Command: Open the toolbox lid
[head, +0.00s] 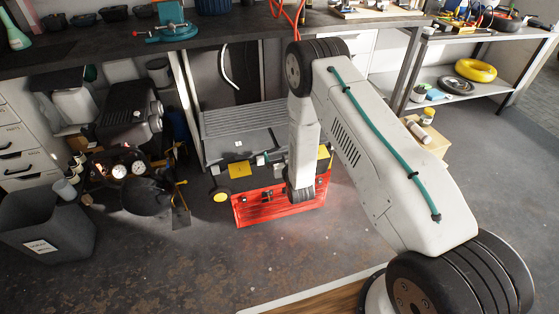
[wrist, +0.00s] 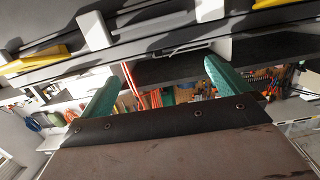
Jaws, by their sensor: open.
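The toolbox stands on the floor under the bench in the head view. Its red part (head: 262,208) is in front, and a grey ribbed panel (head: 243,120) lies behind and above it, with yellow pieces near. My arm hides part of it, so I cannot tell how the lid stands. A dark grey ribbed surface with a yellow piece (wrist: 32,60) crosses beyond the fingertips.
The workbench (head: 235,35) overhangs behind the toolbox. A grey bin (head: 45,222) and a black compressor with gauges (head: 135,185) stand on the left. A cardboard box (head: 425,140) and shelf are on the right. The floor in front is mostly clear.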

